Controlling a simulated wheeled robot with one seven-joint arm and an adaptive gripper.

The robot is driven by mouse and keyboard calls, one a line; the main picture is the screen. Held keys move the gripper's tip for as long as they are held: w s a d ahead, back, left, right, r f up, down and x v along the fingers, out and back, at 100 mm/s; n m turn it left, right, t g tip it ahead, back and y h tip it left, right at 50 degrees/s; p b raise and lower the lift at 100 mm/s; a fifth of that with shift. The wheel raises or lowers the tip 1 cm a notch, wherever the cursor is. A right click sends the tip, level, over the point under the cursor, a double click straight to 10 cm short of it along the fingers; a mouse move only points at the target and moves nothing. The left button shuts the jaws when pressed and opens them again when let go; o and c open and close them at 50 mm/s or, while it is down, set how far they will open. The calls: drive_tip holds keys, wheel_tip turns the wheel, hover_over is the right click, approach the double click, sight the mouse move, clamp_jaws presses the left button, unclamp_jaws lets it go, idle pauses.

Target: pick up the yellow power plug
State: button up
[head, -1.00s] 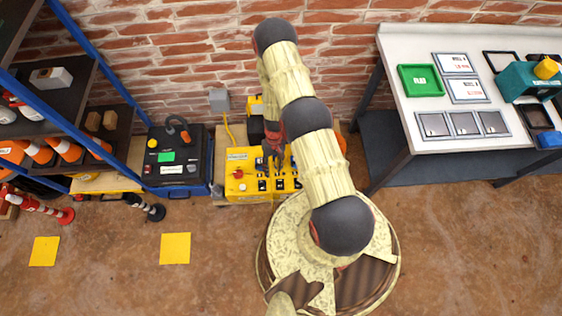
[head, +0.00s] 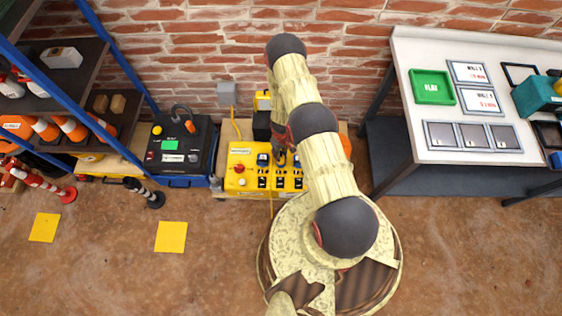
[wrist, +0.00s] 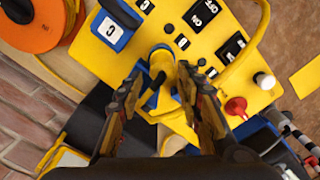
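The yellow power plug (wrist: 165,98) shows in the wrist view between my fingers, beside a round blue socket piece on the yellow power box (wrist: 215,75). My gripper (wrist: 161,72) has one finger on each side of it, with the fingers apart; I cannot tell whether they touch it. In the head view my gripper (head: 281,153) is over the right part of the yellow power box (head: 241,186), and my arm and fingers hide the plug there.
A yellow cable (wrist: 263,35) curves over the box. A red knob (wrist: 236,105) and black switches are on its top. An orange reel (wrist: 30,22) lies close by. A black battery unit (head: 181,146) stands left, a workbench (head: 437,115) right.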

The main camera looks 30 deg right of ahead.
drive_tip(key=shift+s+f+b, duration=0.1)
drive_tip(key=shift+f+b, duration=1.1)
drive_tip(key=shift+b, duration=0.2)
drive_tip(key=shift+s+a+f+b, duration=0.1)
drive_tip(key=shift+f+b, duration=0.65)
drive_tip(key=shift+f, duration=0.75)
drive_tip(key=c, duration=0.4)
clamp_jaws()
